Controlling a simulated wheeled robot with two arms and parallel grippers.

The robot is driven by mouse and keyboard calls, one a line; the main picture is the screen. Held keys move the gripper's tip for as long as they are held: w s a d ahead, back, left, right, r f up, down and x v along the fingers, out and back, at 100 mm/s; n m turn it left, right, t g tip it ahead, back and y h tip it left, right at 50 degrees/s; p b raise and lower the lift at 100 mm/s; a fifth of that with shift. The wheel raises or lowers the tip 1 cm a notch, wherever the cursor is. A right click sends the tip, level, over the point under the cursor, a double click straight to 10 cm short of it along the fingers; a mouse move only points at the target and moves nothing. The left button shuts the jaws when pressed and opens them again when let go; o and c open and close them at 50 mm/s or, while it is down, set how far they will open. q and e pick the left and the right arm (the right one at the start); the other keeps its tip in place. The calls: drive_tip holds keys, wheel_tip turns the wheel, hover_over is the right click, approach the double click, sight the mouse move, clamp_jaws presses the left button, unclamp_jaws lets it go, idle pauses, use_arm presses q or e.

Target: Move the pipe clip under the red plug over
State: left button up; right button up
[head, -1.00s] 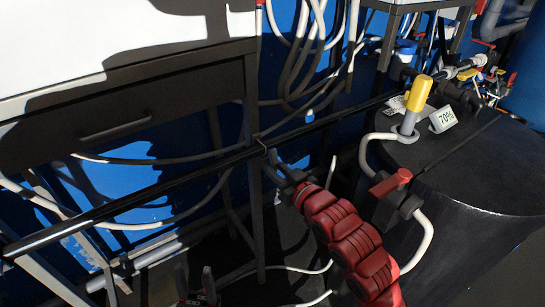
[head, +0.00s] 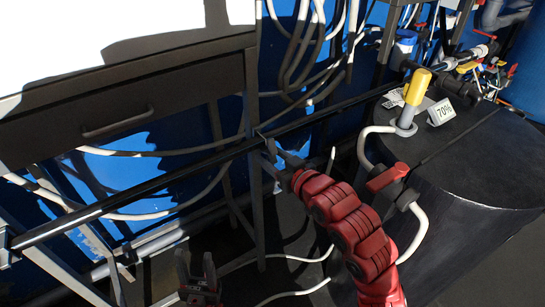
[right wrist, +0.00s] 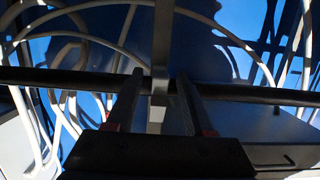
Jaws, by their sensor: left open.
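A small dark clip (head: 260,136) sits on the long black pipe (head: 130,194), in front of a dark table leg. In the right wrist view a grey clip part (right wrist: 158,101) stands between my right fingers. My right gripper (head: 273,150), on the red arm, reaches to the clip in the head view. In the right wrist view its fingers (right wrist: 160,76) are apart, one on each side of the clip, with gaps visible. My left gripper (head: 197,270) is open and empty, low in the head view. I cannot make out a red plug above the clip.
A black drum (head: 470,165) stands at the right, with a yellow-capped fitting (head: 416,88), a 70% sign (head: 441,112) and a red-handled valve (head: 387,178). A drawer table (head: 110,110) is at upper left. Several pale hoses hang behind the pipe.

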drive_tip(key=shift+d, duration=0.1)
drive_tip(key=shift+s+d, duration=0.2)
drive_tip(key=shift+s, duration=0.1)
drive_tip(key=p+v, duration=1.6)
drive_tip(key=p, duration=0.2)
drive_tip(key=shift+s, duration=0.25)
drive_tip(key=shift+d+r, duration=0.1)
drive_tip(key=shift+d, duration=0.05)
